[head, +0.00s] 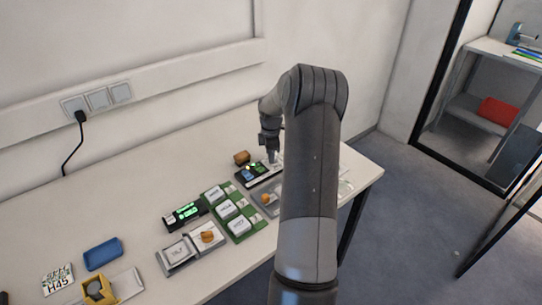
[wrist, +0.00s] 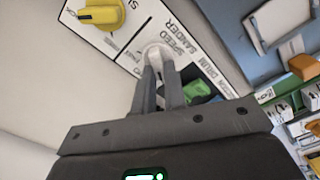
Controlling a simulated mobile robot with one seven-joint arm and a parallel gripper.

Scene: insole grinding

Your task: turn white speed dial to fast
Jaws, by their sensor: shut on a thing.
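The white speed dial (wrist: 155,52) sits on a white panel (wrist: 180,25) printed with "SPEED" and "DRUM SANDER" in the wrist view. My gripper (wrist: 158,66) is shut on the dial, with a dark finger on each side of it. The fingers cover part of the dial, and I cannot tell which mark it points to. In the head view my gripper (head: 272,156) reaches down to the far end of the table, and my arm hides much of the panel there.
A yellow knob (wrist: 100,14) is on the same panel, and a green part (wrist: 200,90) lies beside my fingers. The table's back left is clear.

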